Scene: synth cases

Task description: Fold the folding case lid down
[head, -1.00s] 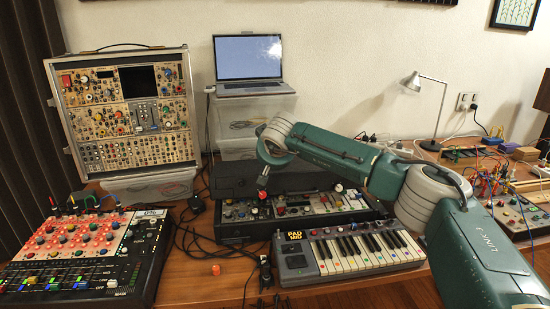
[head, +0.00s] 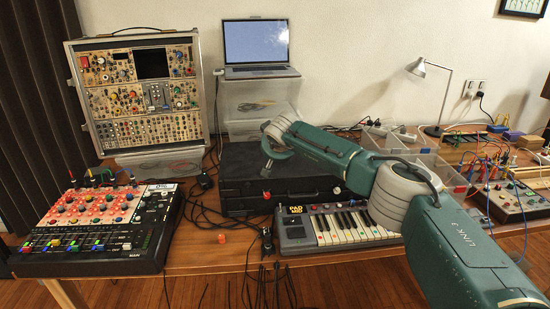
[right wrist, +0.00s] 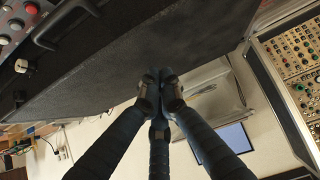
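The black folding case (head: 240,204) stands in the middle of the table behind the small keyboard. Its lid (head: 242,172) lies over the knob panel, which is hidden; I cannot tell whether the lid sits fully flush. My right gripper (head: 267,170) reaches down to the lid from the green arm. In the right wrist view the right gripper (right wrist: 160,95) has its dark fingers drawn together, with nothing visible between them. The tips are at the dark lid surface (right wrist: 120,60); contact is unclear. My left gripper is not in view.
The keyboard (head: 325,230) stands directly in front of the case. A modular rack (head: 140,95), a laptop (head: 258,50) and a lamp (head: 440,95) stand behind. Cables hang at the front edge.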

